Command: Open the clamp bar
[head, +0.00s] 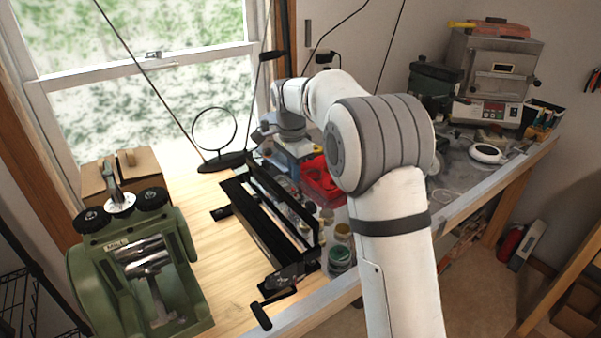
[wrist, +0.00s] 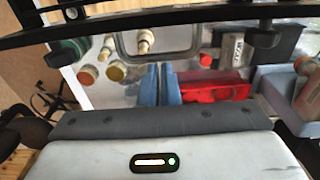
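A black bending device (head: 255,222) lies on the wooden bench in the head view, left of my arm. Its long black upper bar (head: 284,195), which looks like the clamp bar, runs above the base with a gap beneath. Black bars (wrist: 200,14) cross the top of the wrist view; I cannot tell which one is the clamp bar. My gripper shows in the wrist view as two blue fingertips (wrist: 159,85) close together, with nothing visible between them. They appear apart from the bars. In the head view my fingertips cannot be made out clearly.
A green rolling mill (head: 135,262) stands at the left and a round magnifier stand (head: 222,160) behind. A red tray (head: 318,180) and several jars (head: 341,258) lie right of the device. A kiln (head: 490,75) stands far right. Bare wood lies left of the device.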

